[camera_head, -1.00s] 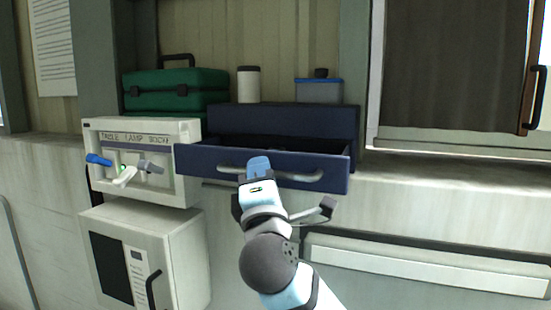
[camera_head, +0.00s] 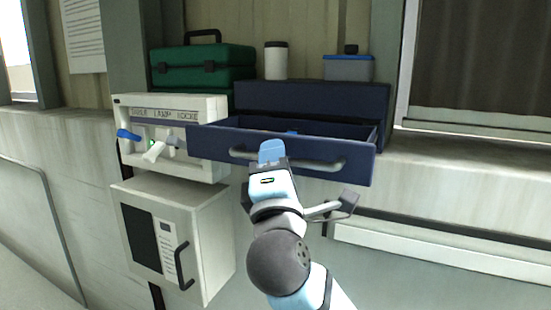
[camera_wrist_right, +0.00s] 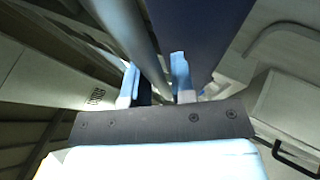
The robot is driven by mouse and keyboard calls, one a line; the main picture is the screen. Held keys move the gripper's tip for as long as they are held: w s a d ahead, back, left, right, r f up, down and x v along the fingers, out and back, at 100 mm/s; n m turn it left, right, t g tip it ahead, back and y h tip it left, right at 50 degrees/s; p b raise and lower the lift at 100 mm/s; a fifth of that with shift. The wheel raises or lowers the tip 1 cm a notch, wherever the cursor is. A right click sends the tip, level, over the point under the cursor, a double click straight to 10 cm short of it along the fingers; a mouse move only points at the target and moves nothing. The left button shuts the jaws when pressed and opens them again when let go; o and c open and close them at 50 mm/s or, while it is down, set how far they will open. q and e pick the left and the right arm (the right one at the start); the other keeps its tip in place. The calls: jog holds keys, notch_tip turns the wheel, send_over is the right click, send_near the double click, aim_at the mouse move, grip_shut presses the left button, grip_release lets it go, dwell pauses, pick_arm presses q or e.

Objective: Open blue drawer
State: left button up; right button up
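The blue drawer (camera_head: 218,142) stands pulled out of its dark blue cabinet (camera_head: 315,102) on the ledge, its inside partly showing. Its grey bar handle (camera_head: 325,166) runs along the front. My right gripper (camera_head: 272,152) is at the handle, its blue fingertip covering the middle of the bar. In the right wrist view the handle bar (camera_wrist_right: 146,50) passes between the two fingers of my right gripper (camera_wrist_right: 157,82), which look closed on it. The far finger is hidden in the head view. My left gripper is not in view.
A white switch panel (camera_head: 212,110) with levers adjoins the drawer's left. Below it is a white box with a black handle (camera_head: 182,268). The ledge at right is clear.

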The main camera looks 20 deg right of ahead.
pick_arm(q)
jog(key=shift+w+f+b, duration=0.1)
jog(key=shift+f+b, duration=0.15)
jog(key=shift+b, duration=0.75)
pick_arm(e)
jog(key=v, duration=1.3)
jog(key=shift+s+f, duration=0.2)
jog(key=shift+s, duration=0.15)
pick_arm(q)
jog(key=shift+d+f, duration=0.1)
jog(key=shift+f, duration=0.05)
pick_arm(e)
jog(key=shift+a, duration=0.1)
